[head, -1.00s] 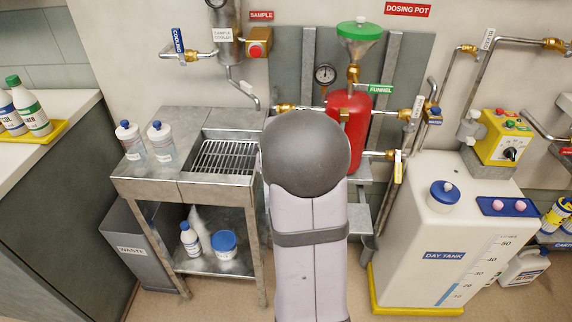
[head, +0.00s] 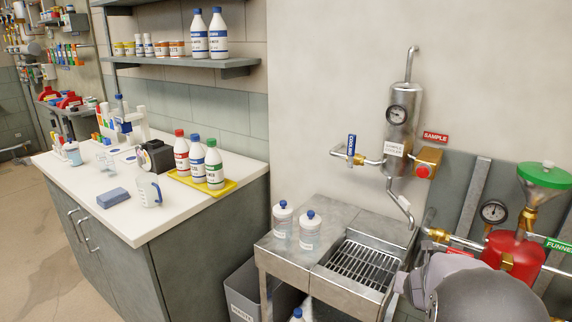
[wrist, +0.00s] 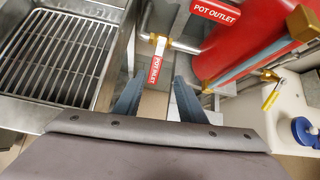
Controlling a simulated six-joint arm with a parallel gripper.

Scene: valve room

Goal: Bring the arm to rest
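I cannot tell whether the fingers touch anything.
The steel sink stand (head: 300,262) with a grated basin is left of my arm, with two bottles on top. The sample cooler (head: 404,110) hangs on the wall above. A white counter (head: 95,208) with a yellow tray (head: 203,188) of bottles stands further left.

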